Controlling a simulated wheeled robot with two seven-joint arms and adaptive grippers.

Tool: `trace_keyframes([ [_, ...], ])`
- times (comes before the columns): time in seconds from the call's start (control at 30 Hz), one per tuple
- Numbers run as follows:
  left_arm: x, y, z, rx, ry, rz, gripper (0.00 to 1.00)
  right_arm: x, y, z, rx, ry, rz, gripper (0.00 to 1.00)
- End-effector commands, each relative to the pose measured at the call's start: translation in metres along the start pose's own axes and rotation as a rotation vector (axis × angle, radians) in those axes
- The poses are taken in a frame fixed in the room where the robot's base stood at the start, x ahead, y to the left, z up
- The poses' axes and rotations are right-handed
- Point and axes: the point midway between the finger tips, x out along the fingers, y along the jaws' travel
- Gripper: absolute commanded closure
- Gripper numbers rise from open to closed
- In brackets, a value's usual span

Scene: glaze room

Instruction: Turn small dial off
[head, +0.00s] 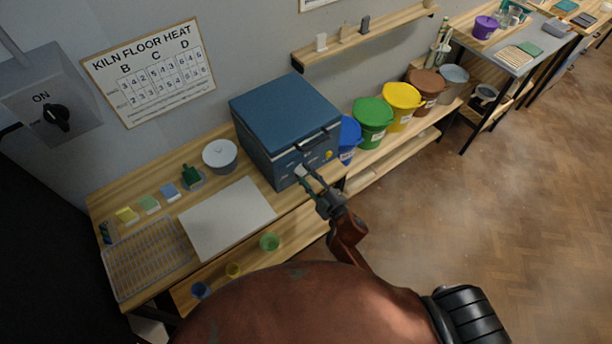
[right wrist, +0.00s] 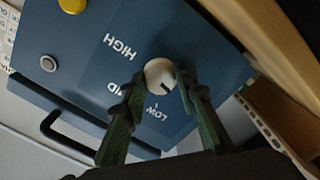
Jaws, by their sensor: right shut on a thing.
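The blue kiln box (head: 284,125) stands on the wooden bench, with its control panel facing my right arm. The small white dial (right wrist: 159,75) sits on this panel, with HIGH, a partly covered MID and LOW lettered around it. A short dark mark on the dial points to the lower right in the right wrist view. My right gripper (right wrist: 160,82) has its two fingers on either side of the dial and is shut on it. In the head view, my right gripper (head: 308,180) reaches the kiln front. My left gripper is not in view.
The panel also has a yellow button (right wrist: 72,5) and a small grey knob (right wrist: 48,63). A black handle (right wrist: 60,135) sticks out nearby. A wall switch (head: 56,117) reads ON. A white board (head: 228,217) and wire rack (head: 147,257) lie left of the kiln.

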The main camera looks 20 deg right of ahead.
Motion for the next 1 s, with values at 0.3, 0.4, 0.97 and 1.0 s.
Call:
trace_keyframes([
  [0.3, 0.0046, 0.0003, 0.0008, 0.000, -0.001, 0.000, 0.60, 0.0033, 0.0064, -0.0043, -0.132, 0.008, 0.010, 0.97],
  [0.4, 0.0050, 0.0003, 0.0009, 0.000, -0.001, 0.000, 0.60, 0.0033, 0.0066, -0.0044, -0.149, 0.008, 0.010, 0.97],
  [0.97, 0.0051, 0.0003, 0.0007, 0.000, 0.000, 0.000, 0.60, 0.0032, 0.0067, -0.0047, -0.161, 0.008, 0.010, 0.68],
  [1.0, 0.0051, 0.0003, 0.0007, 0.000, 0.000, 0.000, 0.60, 0.0032, 0.0065, -0.0047, -0.160, 0.008, 0.010, 0.65],
])
